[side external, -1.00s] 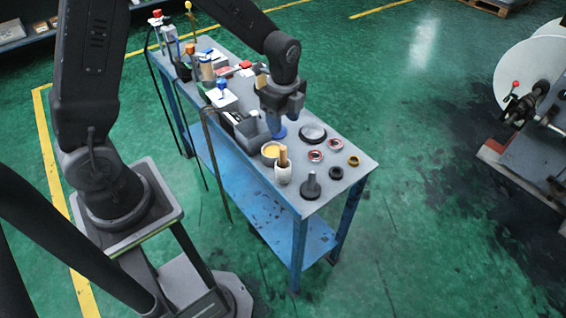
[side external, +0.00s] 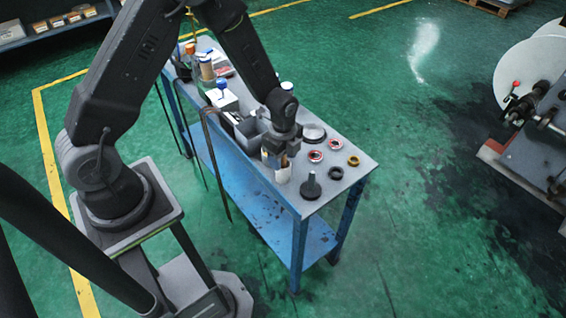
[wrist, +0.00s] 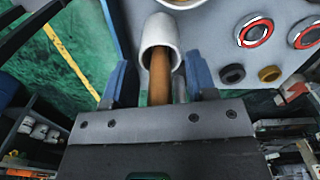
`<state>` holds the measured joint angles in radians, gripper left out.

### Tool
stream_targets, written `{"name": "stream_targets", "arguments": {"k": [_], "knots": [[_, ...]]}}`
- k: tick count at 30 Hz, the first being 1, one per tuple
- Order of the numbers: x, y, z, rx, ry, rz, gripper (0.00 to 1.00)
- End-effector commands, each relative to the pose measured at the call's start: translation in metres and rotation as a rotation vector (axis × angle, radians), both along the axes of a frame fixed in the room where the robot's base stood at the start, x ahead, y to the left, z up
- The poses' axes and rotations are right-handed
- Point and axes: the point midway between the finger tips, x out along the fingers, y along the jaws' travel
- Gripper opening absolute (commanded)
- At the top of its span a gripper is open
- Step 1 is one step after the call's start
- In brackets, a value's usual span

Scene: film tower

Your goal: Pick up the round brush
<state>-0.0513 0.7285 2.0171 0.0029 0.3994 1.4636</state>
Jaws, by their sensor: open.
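The round brush (wrist: 160,82) shows as a wooden handle standing out of a white cup (wrist: 158,38) in the wrist view. My gripper (wrist: 161,76) is open, with one blue finger on each side of the handle and a gap to both. In the side external view my gripper (side external: 278,154) is over the near part of the table, right at the white cup (side external: 283,176), and hides most of the handle. The bristle end of the brush is hidden inside the cup.
On the blue table (side external: 335,197), a dark upright knob (side external: 311,186) stands close beside the cup. Red-rimmed rings (side external: 315,156), a brass ring (side external: 353,160) and a black ring (side external: 336,173) lie to the right. A grey bin (side external: 247,133) stands behind my gripper.

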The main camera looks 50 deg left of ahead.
Motion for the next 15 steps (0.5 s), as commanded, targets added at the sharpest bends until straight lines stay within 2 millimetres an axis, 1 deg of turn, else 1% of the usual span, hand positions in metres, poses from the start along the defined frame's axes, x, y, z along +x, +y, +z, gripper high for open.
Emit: {"name": "stream_targets", "arguments": {"k": [7, 8, 15], "knots": [[0.0002, 0.0001, -0.0020, 0.000, -0.001, 0.000, 0.52], [0.0002, 0.0001, -0.0020, 0.000, -0.001, 0.000, 0.50], [0.0000, 0.0001, -0.0018, 0.000, 0.000, 0.000, 0.27]]}}
